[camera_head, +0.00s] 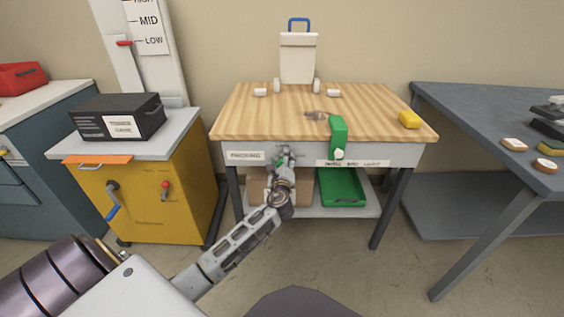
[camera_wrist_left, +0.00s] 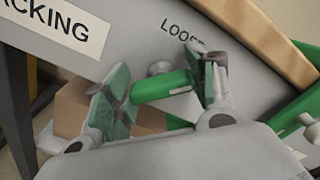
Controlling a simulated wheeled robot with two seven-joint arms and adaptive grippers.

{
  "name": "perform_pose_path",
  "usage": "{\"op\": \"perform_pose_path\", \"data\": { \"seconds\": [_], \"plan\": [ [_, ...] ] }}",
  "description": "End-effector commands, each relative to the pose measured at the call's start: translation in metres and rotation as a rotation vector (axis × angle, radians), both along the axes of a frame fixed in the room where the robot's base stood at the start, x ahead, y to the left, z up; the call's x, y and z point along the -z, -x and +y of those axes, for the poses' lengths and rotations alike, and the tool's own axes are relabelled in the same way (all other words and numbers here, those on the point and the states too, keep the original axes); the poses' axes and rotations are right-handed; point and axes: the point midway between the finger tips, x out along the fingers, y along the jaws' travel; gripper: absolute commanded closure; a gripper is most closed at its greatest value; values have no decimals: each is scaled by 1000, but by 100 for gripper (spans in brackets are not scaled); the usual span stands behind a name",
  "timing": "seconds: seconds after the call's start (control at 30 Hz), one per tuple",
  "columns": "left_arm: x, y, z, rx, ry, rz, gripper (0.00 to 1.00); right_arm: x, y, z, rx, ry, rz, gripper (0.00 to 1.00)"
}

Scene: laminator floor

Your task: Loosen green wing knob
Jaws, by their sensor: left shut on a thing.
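The green wing knob (camera_wrist_left: 165,86) is on the grey front apron of the wooden-topped table. In the left wrist view it lies between the two finger pads, under the partly hidden lettering "LOOS". My left gripper (camera_head: 286,153) reaches up to the apron from below and is shut on the knob. The same gripper fills the left wrist view (camera_wrist_left: 160,95), one finger on each side of the knob. In the head view the fingers hide most of the knob. My right gripper is not in view.
A green bracket (camera_head: 338,135) hangs over the table's front edge, right of my gripper. A green tray (camera_head: 342,202) and a cardboard box (camera_head: 257,188) sit on the lower shelf. A yellow cabinet (camera_head: 150,200) stands left and a grey table (camera_head: 470,105) right.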

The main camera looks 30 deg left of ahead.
Motion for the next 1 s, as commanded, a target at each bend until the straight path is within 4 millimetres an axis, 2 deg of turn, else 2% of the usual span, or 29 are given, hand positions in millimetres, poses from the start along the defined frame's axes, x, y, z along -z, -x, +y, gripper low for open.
{"op": "perform_pose_path", "data": {
  "seconds": [0.6, 1.0],
  "plan": [
    [5, 1, 1, -4, 489, -297, 67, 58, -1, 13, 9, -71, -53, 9],
    [5, 1, 2, -3, 655, -399, 67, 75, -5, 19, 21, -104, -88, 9]
  ]
}}
